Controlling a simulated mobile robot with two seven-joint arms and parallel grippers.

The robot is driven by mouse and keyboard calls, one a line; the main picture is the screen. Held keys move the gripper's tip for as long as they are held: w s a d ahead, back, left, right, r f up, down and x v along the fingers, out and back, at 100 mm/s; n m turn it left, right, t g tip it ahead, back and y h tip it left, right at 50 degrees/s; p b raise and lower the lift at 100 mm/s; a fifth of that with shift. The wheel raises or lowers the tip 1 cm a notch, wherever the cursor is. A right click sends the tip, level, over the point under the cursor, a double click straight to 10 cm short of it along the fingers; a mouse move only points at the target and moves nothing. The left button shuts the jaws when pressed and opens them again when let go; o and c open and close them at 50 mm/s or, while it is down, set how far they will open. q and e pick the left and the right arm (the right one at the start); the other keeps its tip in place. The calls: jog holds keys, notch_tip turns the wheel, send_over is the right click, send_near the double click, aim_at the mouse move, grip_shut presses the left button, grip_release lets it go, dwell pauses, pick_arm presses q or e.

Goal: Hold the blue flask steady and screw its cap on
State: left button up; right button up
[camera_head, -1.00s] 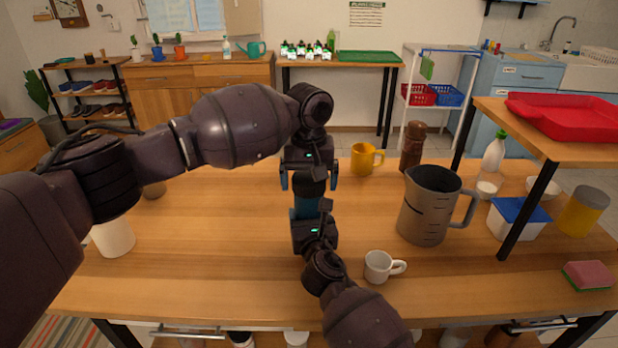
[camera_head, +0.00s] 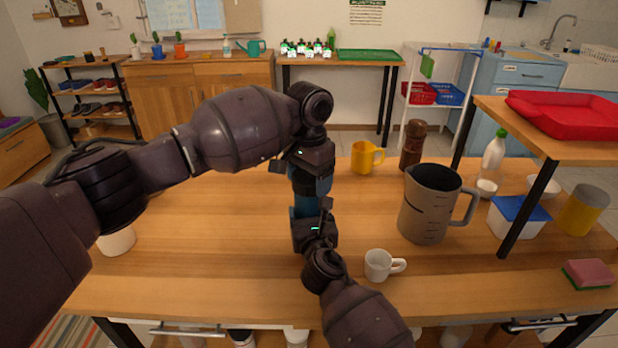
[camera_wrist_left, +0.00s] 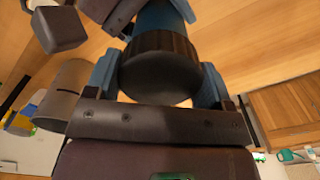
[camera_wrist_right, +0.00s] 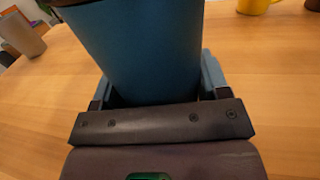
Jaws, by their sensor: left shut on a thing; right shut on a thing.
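The blue flask (camera_head: 307,207) stands upright on the table, mostly hidden by my grippers in the head view. Its blue body fills the middle of the right wrist view (camera_wrist_right: 150,50). My right gripper (camera_wrist_right: 158,92) is shut on the body from the near side. The black ribbed cap (camera_wrist_left: 160,68) sits on the flask's top, and the flask's blue body shows beyond it in the left wrist view. My left gripper (camera_wrist_left: 160,80) is shut on the cap from above, one finger on each side. Whether the threads are fully seated cannot be seen.
A grey measuring jug (camera_head: 424,208) and a small white mug (camera_head: 380,265) stand to the right. A yellow mug (camera_head: 364,157) and brown pepper mill (camera_head: 412,145) stand behind. A raised shelf with a red tray (camera_head: 565,116) is at the right. The table's left side is mostly clear.

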pick_arm(q)
jog(key=m, duration=0.6)
jog(key=o, duration=1)
notch_tip(320, 180, up, 12)
pick_arm(e)
jog(key=o, duration=1.8)
